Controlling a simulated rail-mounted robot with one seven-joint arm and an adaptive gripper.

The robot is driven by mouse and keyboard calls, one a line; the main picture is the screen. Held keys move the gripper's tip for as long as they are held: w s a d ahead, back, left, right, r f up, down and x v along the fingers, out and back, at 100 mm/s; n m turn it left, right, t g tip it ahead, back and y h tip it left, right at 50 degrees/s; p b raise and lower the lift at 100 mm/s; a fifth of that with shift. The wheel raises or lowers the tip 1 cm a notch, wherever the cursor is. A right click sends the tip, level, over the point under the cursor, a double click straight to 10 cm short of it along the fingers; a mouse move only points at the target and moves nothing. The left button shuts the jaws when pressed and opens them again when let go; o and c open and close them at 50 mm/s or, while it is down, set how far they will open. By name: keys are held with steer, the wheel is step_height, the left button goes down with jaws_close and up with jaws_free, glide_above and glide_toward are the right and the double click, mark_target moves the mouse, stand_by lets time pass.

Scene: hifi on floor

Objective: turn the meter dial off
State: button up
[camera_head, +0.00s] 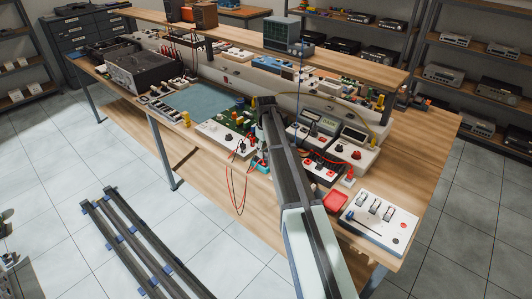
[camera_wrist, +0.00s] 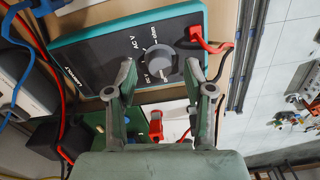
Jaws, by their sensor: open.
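The meter (camera_wrist: 92,62) is a teal-edged, dark-faced box in the upper middle of the wrist view. Its round grey dial (camera_wrist: 160,60) has white markings around it. My gripper (camera_wrist: 158,76) is open, with one fingertip on each side of the dial. I cannot tell whether either finger touches it. A red plug (camera_wrist: 207,42) with a lead sits at the meter's right end. In the head view my arm reaches over the bench and hides most of the meter and the gripper.
Red and black leads (camera_wrist: 62,85) run left of the meter. A green board (camera_wrist: 95,128) and a white box with a red connector (camera_wrist: 156,126) lie close below the fingers. The wooden bench (camera_head: 420,135) is crowded with instruments; a white switch panel (camera_head: 378,220) stands at right.

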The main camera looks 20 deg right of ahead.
mark_target(266, 154)
step_height(266, 154, up, 11)
stand_by(0.4)
